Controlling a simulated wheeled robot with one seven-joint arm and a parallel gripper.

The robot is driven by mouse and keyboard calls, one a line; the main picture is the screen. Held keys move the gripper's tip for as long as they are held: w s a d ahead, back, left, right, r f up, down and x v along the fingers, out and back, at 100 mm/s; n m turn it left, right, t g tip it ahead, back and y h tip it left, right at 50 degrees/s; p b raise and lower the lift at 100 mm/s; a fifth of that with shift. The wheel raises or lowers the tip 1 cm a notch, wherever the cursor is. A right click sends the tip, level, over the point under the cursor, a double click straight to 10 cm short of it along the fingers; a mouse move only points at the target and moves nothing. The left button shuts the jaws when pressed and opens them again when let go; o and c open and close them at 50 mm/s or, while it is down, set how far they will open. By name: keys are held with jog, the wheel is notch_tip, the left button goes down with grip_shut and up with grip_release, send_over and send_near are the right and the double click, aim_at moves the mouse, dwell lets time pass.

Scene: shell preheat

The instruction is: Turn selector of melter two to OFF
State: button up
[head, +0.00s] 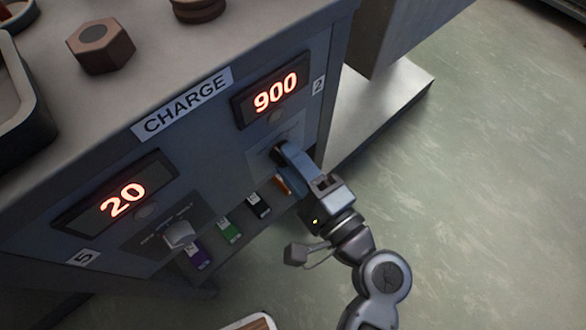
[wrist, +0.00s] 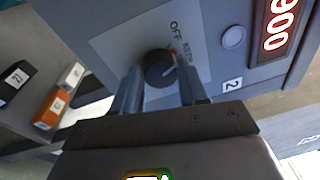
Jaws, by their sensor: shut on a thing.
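The selector of melter two (wrist: 159,68) is a dark round knob on a light plate beside a "2" label. The plate reads OFF, with another partly hidden word below it. A pale line on the knob points to the right in the wrist view, away from OFF, though the exact mark is hard to read. My gripper (head: 281,152) reaches the panel below the 900 display (head: 275,92). In the wrist view its two fingers (wrist: 160,88) stand on either side of the knob, shut on it. In the head view the fingers mostly hide the knob.
A second panel with a 20 display (head: 122,199), a "5" label and a pale selector (head: 179,235) is to the left. Several coloured tagged blocks, such as an orange one (wrist: 50,108), sit below the panels. A hex nut (head: 101,46) stands on top. Open floor lies right.

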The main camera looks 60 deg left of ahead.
jog(key=shift+f+n+g+b, duration=0.2)
jog(key=shift+n+g+b, duration=0.1)
jog(key=shift+n+b, duration=2.05)
jog(key=o, duration=1.1)
jog(key=shift+r, duration=0.1)
jog(key=shift+c, duration=0.2)
jog(key=p+v, duration=0.1)
jog(key=v, duration=0.6)
jog(key=shift+d+p, duration=0.3)
jog(key=shift+d, duration=0.1)
jog(key=shift+w, duration=0.1)
